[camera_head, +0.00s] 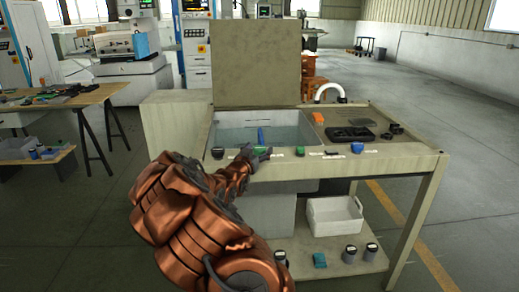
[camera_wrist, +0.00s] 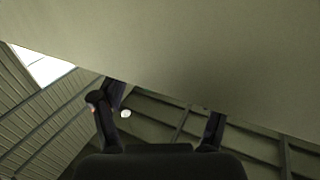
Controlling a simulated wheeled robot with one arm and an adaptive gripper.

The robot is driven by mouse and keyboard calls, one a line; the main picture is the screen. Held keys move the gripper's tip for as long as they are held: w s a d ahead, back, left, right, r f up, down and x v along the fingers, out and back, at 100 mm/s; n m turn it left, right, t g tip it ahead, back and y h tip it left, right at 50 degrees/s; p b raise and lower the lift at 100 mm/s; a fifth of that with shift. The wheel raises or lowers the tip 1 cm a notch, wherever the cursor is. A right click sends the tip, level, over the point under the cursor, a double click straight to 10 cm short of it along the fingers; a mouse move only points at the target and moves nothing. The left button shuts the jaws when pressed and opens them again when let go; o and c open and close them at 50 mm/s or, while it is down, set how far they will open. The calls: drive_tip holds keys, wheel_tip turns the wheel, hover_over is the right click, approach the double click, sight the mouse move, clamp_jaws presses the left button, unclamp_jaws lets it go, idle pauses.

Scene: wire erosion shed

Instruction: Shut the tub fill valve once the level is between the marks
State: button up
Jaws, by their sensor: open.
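The tub (camera_head: 222,118) is a grey basin set into the left of the bench, with bluish water (camera_head: 285,133) in it. The level marks are too small to make out. A blue upright piece (camera_head: 261,136) shows at the tub's front side; I cannot tell whether it is the fill valve's handle. Small green pieces (camera_head: 301,151) sit along the bench's front edge near white labels. My gripper (camera_head: 264,153) is at that front edge, just below the blue piece, and partly hides what is there. In the wrist view my gripper (camera_wrist: 165,118) is open with nothing between its fingers.
A tall beige panel (camera_head: 254,65) stands behind the tub. A white curved pipe (camera_head: 330,92), an orange block (camera_head: 319,118) and a black tray (camera_head: 349,135) are to its right. A white bin (camera_head: 335,217) stands on the lower shelf. A wooden table (camera_head: 62,105) is at left.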

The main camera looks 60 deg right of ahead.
drive_tip(key=shift+d, duration=0.65)
drive_tip(key=shift+w, duration=0.1)
drive_tip(key=shift+c, duration=0.3)
drive_tip(key=c, duration=1.1)
